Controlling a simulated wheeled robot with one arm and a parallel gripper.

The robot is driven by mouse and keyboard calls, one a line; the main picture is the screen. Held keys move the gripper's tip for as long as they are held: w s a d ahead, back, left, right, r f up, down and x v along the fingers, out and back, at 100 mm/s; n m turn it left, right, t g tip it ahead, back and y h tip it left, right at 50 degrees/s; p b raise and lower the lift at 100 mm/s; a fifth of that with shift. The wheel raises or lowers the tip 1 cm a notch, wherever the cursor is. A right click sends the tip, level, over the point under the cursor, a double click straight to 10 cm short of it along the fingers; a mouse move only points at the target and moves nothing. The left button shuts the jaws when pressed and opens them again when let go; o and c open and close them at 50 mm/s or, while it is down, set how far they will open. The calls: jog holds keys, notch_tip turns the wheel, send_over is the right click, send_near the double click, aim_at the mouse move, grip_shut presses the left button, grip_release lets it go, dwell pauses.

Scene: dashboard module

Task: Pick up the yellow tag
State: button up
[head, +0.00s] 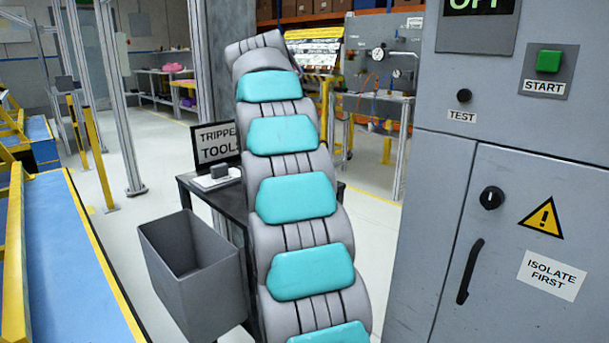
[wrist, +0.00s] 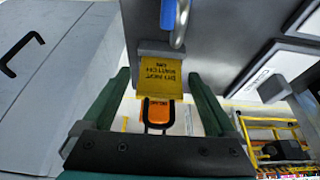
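The yellow tag (wrist: 160,76) shows in the wrist view, with black lettering that appears upside down. It hangs at a grey block (wrist: 160,49), close to a blue item (wrist: 168,13) and a metal loop. My gripper (wrist: 158,76) has two green fingers spread wide, one on each side of the tag. Gaps show between the tag and both fingers; I cannot tell its exact depth between them. An orange item (wrist: 158,111) shows just below the tag in the picture. Neither the tag nor my gripper can be made out in the head view.
A grey cabinet (head: 400,240) with a black handle (head: 469,271) and a green START button (head: 548,61) stands at right. A grey bin (head: 200,280) and a dark table (head: 190,182) stand left of my arm. A blue-topped bench (head: 75,260) is at far left.

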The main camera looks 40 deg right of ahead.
jog(key=c, duration=1.3)
jog(key=shift+r, duration=0.15)
